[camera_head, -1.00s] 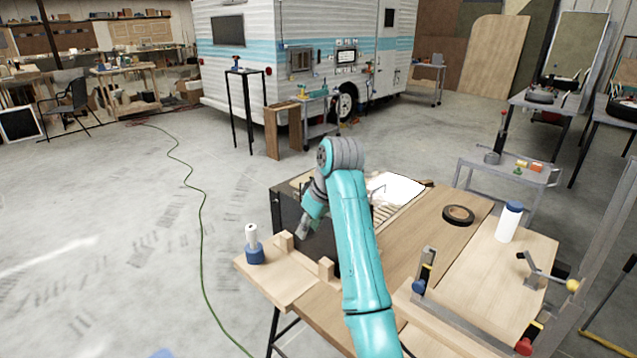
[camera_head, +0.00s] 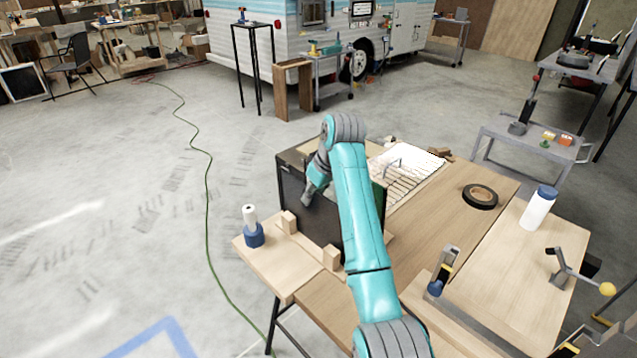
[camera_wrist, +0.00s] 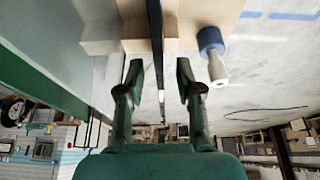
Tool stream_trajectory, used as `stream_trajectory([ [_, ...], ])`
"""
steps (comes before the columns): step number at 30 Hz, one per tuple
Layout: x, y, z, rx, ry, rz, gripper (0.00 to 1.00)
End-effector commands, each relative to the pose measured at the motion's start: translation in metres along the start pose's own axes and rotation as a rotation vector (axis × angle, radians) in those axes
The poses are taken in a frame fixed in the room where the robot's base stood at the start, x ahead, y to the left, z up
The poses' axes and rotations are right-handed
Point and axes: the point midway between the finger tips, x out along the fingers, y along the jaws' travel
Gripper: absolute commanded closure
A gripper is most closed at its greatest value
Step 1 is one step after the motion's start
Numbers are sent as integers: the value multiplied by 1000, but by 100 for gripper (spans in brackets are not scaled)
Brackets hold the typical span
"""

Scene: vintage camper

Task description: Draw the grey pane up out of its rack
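The grey pane (camera_head: 327,218) stands upright as a dark panel at the near left of the workbench, behind two wooden blocks of its rack (camera_head: 331,257). My arm hides part of it. In the wrist view, a thin dark upright edge, apparently the pane's (camera_wrist: 157,45), runs between my fingers. My gripper (camera_wrist: 159,75) is open, one finger on each side of that edge with a gap visible. In the head view my gripper (camera_head: 308,196) overlaps the panel; its contact there cannot be told.
A blue-based white roll (camera_head: 252,228) stands left of the rack; it also shows in the wrist view (camera_wrist: 213,52). A wire rack (camera_head: 405,170) lies behind the panel. Black tape (camera_head: 480,196), a white bottle (camera_head: 538,208) and clamps stand on the right. Floor at left is mostly clear.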

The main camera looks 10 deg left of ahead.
Motion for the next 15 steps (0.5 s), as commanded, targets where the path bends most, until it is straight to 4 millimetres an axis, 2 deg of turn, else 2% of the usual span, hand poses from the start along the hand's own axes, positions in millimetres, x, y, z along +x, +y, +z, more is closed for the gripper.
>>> stream_trajectory([
  [6, 28, 0, 0, 0, -1, 0, 65],
  [15, 40, 0, 0, 0, 1, 1, 65],
])
